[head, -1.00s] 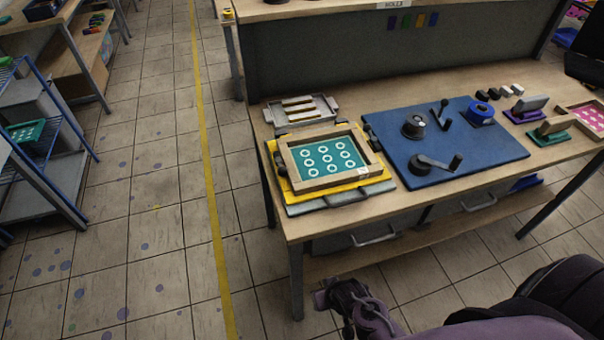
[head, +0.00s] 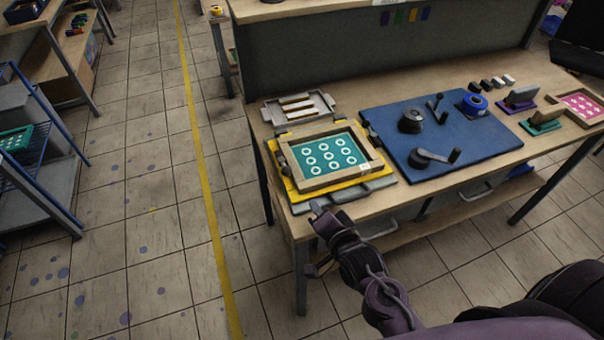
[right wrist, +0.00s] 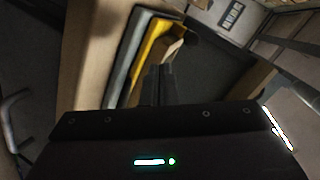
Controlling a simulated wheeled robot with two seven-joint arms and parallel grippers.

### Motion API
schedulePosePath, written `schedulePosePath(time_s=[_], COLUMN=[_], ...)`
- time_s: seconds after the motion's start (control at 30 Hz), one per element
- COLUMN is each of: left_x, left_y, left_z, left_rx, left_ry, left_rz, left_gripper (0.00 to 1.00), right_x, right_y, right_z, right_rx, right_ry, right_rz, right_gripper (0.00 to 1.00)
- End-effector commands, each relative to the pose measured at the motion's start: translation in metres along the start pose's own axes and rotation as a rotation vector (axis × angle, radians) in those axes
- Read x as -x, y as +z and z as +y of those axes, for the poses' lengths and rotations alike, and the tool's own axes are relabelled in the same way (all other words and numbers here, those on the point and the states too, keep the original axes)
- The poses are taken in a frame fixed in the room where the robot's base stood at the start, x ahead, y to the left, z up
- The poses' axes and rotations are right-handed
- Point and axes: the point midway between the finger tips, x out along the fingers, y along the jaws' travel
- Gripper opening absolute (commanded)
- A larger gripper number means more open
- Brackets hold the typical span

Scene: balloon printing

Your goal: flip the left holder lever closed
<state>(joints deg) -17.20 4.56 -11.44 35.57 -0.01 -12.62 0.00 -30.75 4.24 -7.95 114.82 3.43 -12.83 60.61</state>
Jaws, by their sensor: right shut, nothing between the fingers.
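The wooden screen frame (head: 308,188) with a teal mesh and white rings lies on a yellow sheet (head: 283,178) over a grey base (head: 300,206), at the table's left end. A small dark holder part (head: 281,160) shows at the frame's left side; its lever position is too small to tell. My right gripper (head: 316,208) is shut and empty, at the front edge of the grey base. In the right wrist view its fingers (right wrist: 158,85) point toward the yellow sheet (right wrist: 148,50) and the wooden frame (right wrist: 170,45). My left gripper is not in view.
A blue board (head: 465,145) with black cranked parts lies right of the frame. A grey tray (head: 300,108) sits behind the frame. The table's front strip (head: 400,195) is clear.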

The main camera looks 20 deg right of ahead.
Motion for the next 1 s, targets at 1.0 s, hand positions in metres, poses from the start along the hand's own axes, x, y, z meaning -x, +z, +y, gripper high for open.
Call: schedulePosePath(time_s=[1.0], left_x=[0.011], left_y=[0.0], left_z=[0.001], left_rx=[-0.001], left_ry=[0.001], left_rz=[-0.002], left_gripper=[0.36], right_x=[-0.025], right_y=[-0.014], right_z=[-0.022], right_rx=[-0.326], right_ry=[-0.267], right_rz=[0.118], right_gripper=[0.0])
